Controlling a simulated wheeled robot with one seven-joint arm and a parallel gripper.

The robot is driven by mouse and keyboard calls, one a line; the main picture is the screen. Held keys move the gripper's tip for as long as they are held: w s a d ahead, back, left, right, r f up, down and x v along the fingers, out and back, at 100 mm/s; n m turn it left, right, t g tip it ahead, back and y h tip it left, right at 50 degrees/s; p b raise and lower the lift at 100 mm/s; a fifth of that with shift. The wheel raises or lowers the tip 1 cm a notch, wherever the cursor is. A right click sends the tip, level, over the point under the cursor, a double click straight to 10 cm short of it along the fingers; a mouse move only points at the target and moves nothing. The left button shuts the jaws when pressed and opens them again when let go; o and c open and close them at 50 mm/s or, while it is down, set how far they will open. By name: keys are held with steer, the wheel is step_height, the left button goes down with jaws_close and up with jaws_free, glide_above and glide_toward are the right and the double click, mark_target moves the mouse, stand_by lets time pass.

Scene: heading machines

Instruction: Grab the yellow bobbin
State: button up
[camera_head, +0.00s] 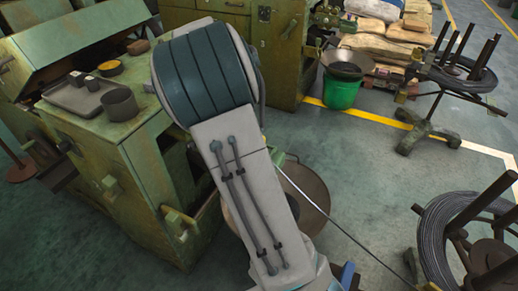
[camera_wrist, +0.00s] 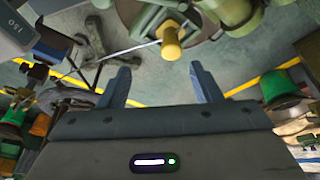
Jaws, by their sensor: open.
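A yellow spool-like piece, which looks like the yellow bobbin (camera_wrist: 171,42), shows in the wrist view near the top middle. A thin wire or rod runs to it from the left. My gripper (camera_wrist: 160,78) is open, with its two blue-grey fingers spread apart and nothing between them. The bobbin appears beyond the fingertips, a little right of the middle of the gap, and apart from them.
A green machine (camera_head: 100,135) stands left, with a grey tray (camera_head: 72,97), a dark cup (camera_head: 119,104) and a yellow round dish (camera_head: 110,68) on top. A green bucket (camera_head: 341,90) stands behind. A wire coil stand (camera_head: 440,235) is at right.

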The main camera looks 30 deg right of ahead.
steer(key=shift+m+h, duration=0.3)
steer(key=shift+m, duration=0.4)
steer(key=x, duration=0.3)
steer(key=w+x, duration=0.1)
steer(key=x, duration=0.4)
steer(key=shift+w+d+f+b, duration=0.25)
steer(key=shift+d+f+b, duration=0.05)
steer(key=shift+f, duration=0.1)
steer(key=shift+d+x, duration=0.2)
steer(key=shift+x, duration=1.15)
steer(key=shift+d+x, duration=0.25)
steer(key=shift+x, duration=1.15)
steer(key=shift+w+r, duration=0.1)
steer(key=shift+r, duration=0.05)
steer(key=shift+c, duration=0.2)
steer(key=c, duration=1.1)
steer(key=shift+o, duration=0.2)
steer(key=shift+r, duration=0.1)
